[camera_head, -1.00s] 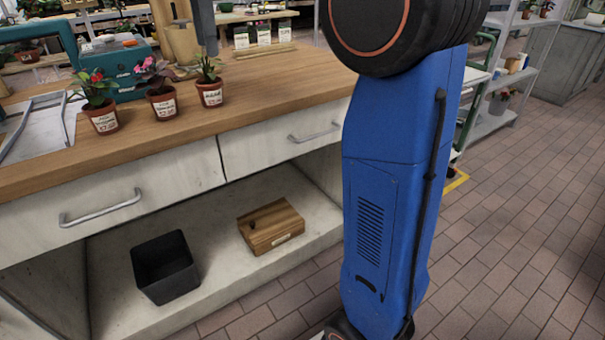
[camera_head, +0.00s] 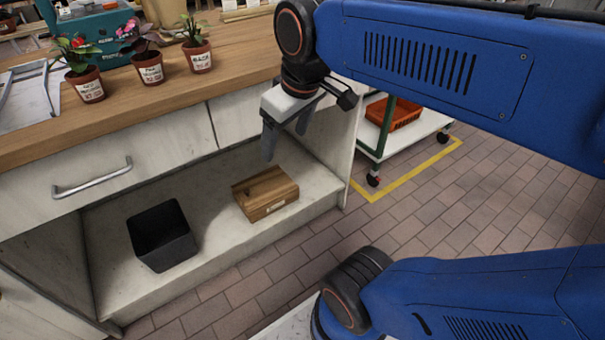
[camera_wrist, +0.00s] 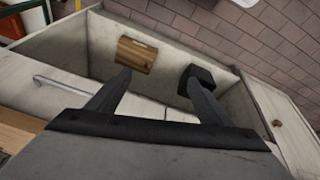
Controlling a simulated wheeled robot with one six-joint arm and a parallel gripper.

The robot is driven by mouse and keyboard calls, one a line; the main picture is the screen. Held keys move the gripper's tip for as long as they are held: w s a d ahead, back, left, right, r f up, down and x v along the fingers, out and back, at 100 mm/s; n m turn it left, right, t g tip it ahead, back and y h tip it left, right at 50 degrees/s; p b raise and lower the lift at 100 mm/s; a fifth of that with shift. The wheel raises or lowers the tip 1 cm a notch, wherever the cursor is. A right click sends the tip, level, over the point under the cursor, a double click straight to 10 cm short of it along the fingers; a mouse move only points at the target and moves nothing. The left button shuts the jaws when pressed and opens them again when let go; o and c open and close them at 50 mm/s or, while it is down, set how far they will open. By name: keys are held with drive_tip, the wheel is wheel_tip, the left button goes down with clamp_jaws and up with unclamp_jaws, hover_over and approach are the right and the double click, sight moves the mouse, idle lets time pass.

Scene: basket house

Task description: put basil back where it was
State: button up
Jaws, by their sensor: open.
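No plant can be told for certain as basil. Three potted plants stand on the wooden counter: a red-flowered pot (camera_head: 89,88) at left, a pink-flowered pot (camera_head: 148,67) in the middle, and a spiky green plant (camera_head: 199,57) at right. Their labels are too small to read surely. My gripper (camera_head: 286,140) is open and empty, pointing down in front of the cabinet, to the right of the pots. In the wrist view my gripper (camera_wrist: 158,76) has its fingers apart with nothing between them.
The open lower shelf holds a black bin (camera_head: 163,236) and a wooden box (camera_head: 265,192); the box also shows in the wrist view (camera_wrist: 135,55). A drawer handle (camera_head: 92,180) sticks out at left. A cart with an orange tray (camera_head: 402,115) stands at right. The tiled floor has free room.

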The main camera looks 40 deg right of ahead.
drive_tip(key=s+f+m, duration=0.3)
drive_tip(key=s+f, duration=0.2)
drive_tip(key=f, duration=0.2)
drive_tip(key=shift+d+f+t, duration=0.3)
drive_tip(key=shift+t, duration=0.1)
idle(0.9)
